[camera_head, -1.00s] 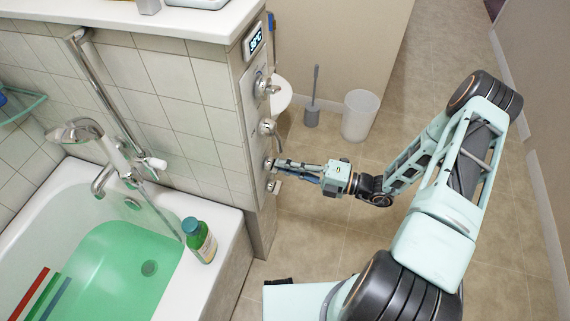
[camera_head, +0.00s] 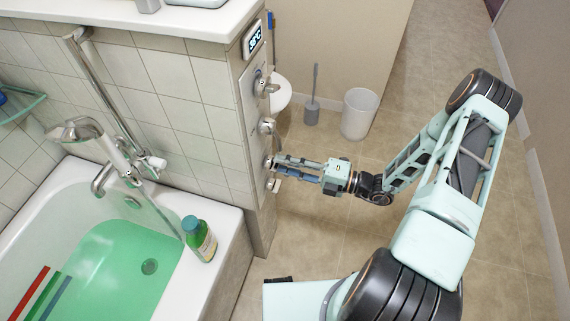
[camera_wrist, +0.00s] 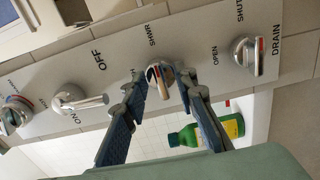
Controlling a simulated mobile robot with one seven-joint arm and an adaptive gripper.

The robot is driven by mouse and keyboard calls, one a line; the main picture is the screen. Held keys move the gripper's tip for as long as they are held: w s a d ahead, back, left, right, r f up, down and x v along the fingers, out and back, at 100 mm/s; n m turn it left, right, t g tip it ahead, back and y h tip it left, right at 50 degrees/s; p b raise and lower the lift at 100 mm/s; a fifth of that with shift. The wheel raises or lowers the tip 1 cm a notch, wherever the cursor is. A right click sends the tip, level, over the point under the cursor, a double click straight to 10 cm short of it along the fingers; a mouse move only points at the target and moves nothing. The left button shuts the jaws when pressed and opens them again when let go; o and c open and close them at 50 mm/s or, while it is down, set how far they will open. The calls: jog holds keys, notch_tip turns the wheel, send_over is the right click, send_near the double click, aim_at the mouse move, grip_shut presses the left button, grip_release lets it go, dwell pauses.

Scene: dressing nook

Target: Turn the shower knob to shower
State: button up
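The shower knob (camera_wrist: 158,80) is a round chrome knob with a small red-orange mark, under the label SHWR on the grey panel (camera_wrist: 205,32). In the wrist view my gripper (camera_wrist: 155,88) has one blue-grey finger on each side of this knob, with a gap between them. The fingertips are very close to it; contact is unclear. The label left of the knob is mostly hidden by a finger. In the head view my gripper (camera_head: 277,164) reaches the lower part of the panel on the wall's end.
The ON/OFF knob (camera_wrist: 78,102) and a red-blue marked knob (camera_wrist: 14,115) are to the left, the drain knob (camera_wrist: 246,56) to the right. A green bottle (camera_head: 199,240) stands on the tub edge (camera_head: 225,222).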

jog(key=v, duration=1.2)
